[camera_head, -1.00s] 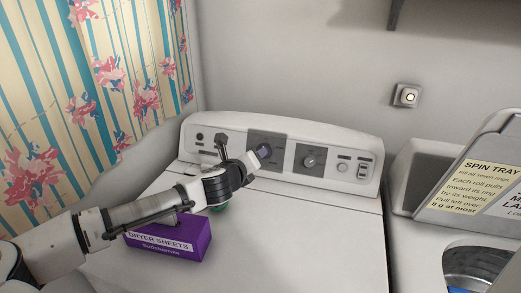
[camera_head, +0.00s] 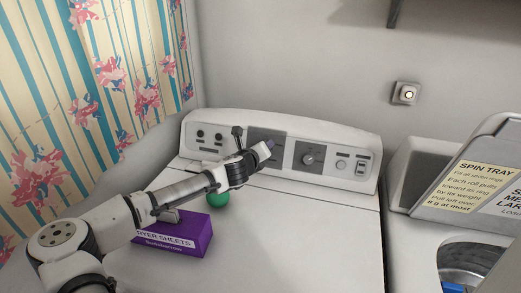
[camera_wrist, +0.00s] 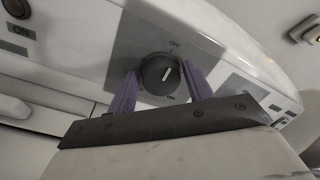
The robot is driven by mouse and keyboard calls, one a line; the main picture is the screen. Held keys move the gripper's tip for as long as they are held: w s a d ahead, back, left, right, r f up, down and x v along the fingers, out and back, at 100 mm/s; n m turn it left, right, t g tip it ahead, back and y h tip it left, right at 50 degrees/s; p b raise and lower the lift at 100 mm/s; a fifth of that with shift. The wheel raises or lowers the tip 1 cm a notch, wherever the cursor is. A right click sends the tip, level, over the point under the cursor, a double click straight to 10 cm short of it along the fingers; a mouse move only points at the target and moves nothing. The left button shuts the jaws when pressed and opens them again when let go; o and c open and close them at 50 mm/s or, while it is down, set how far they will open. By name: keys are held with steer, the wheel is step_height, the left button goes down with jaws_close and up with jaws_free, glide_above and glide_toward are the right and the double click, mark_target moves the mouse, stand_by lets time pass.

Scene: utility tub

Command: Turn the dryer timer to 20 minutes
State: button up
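A round dark knob (camera_wrist: 158,75) with a white pointer line sits on a dark grey panel of the dryer console, seen in the wrist view. Its pointer leans up and slightly right; an OFF mark is above it, and the other marks are too small to read. My gripper (camera_wrist: 160,76) has its two purple fingers on either side of the knob, with narrow gaps that look open. In the head view my gripper (camera_head: 268,147) is at the left dark panel (camera_head: 266,136) of the dryer console (camera_head: 325,134) and hides that knob.
A second knob (camera_head: 308,159) is on the panel to the right, with a small dial and switch beyond. A purple dryer sheets box (camera_head: 178,237) and a green ball (camera_head: 217,200) are on the dryer top under my arm. The right part of the top is clear.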

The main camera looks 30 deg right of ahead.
steer(key=c, duration=0.6)
steer(key=shift+c, duration=0.2)
steer(key=shift+r+m, duration=0.1)
steer(key=shift+m, duration=0.3)
steer(key=shift+r+m+p, duration=0.15)
steer(key=shift+m+p, duration=0.7)
steer(key=shift+m, duration=0.15)
steer(key=m+p, duration=0.1)
steer(key=m, duration=0.2)
steer(key=shift+d+m, duration=0.1)
steer(key=shift+m, duration=0.2)
steer(key=m, duration=0.3)
steer(key=shift+s+m+p, duration=0.1)
steer(key=shift+m+p, duration=0.2)
steer(key=shift+p, duration=0.05)
steer(key=shift+d+m+g, duration=0.1)
steer(key=shift+m+g, duration=0.2)
steer(key=shift+m, duration=1.6)
